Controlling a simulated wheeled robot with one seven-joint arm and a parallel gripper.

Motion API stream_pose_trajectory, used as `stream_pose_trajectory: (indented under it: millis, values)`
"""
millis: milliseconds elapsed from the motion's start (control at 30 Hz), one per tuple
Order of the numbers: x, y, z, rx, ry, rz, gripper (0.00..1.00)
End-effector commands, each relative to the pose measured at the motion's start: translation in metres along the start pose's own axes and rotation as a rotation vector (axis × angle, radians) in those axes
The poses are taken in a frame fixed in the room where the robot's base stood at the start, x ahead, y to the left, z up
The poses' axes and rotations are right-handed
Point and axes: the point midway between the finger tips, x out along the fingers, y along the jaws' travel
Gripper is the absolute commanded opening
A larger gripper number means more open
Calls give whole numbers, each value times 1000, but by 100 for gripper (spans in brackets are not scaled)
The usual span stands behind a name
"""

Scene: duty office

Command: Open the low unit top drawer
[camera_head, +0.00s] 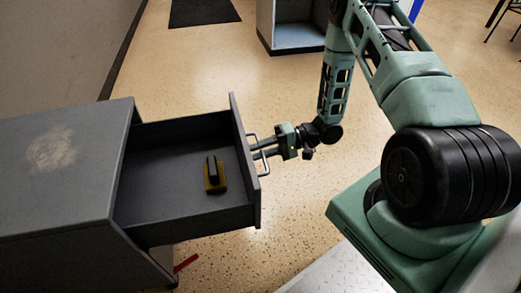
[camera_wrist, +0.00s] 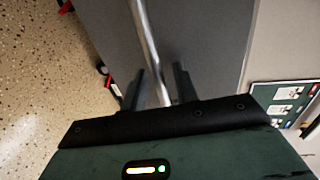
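The low unit (camera_head: 60,165) is a dark grey cabinet at the left of the head view, with a worn pale patch on its top. Its top drawer (camera_head: 150,205) stands pulled far out to the right. A yellow and black object (camera_head: 214,175) lies inside on the drawer floor. The metal bar handle (camera_head: 264,163) is on the drawer front. My gripper (camera_head: 257,151) is at this handle. In the wrist view the handle bar (camera_wrist: 146,35) runs between the two fingers of my gripper (camera_wrist: 161,78), with gaps showing beside it, so the fingers look open around it.
The speckled floor (camera_head: 225,70) is clear beyond the drawer. A dark mat (camera_head: 203,11) and another grey unit (camera_head: 293,36) are at the back. A red item (camera_head: 186,263) shows low beside the unit. A green poster-like panel (camera_wrist: 285,103) is at the right of the wrist view.

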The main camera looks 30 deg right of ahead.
Motion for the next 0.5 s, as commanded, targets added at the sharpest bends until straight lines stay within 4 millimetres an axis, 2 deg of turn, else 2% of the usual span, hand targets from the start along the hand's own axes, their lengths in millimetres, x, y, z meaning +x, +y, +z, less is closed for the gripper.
stream_pose_trajectory:
  millis: [133, 233, 500]
  values:
    - [-5, -1, -1, -1, 1, 0, 29]
    - [-18, -2, -1, -1, 3, 0, 29]
    - [-78, -3, -1, 0, 3, 1, 29]
